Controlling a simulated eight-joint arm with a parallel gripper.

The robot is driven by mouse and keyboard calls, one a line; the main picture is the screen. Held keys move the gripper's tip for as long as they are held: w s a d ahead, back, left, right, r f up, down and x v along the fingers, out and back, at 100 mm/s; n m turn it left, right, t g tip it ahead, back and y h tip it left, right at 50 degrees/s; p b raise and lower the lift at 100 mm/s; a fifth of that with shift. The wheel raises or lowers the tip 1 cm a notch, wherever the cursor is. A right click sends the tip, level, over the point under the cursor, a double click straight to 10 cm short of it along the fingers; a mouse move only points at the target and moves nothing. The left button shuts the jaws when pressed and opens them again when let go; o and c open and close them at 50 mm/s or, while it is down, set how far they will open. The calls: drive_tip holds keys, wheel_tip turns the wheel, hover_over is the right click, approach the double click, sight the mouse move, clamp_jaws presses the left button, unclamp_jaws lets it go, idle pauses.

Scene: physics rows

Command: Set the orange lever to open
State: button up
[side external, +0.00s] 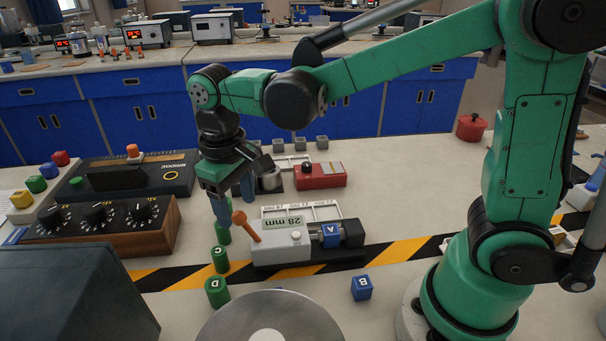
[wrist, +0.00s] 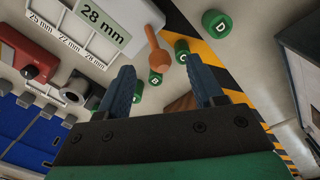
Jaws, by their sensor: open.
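The orange lever (side external: 247,226) rises from the left end of a white-and-dark clamp device (side external: 280,247), tilted up and to the left. In the wrist view the lever (wrist: 156,48) shows beyond the fingertips, its round end towards me. My gripper (side external: 234,208) points down beside the lever's top end in the side view. In the wrist view my gripper (wrist: 163,75) is open, with two blue fingers apart and nothing held. The lever's end appears near the space between the fingertips; I cannot tell whether anything touches. No open or shut marking is readable on the device.
Green cylinders, C (side external: 220,259) and D (side external: 217,291) among them, stand left of the device. Blue block A (side external: 330,235) sits at its jaws. Another blue block (side external: 361,287) lies in front. A wooden knob box (side external: 110,228) is left; a red device (side external: 320,176) is behind.

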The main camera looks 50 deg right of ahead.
sight(239, 219)
drive_tip(key=shift+d+f, duration=0.1)
drive_tip(key=shift+f, duration=2.65)
drive_tip(key=shift+c, duration=0.2)
clamp_jaws()
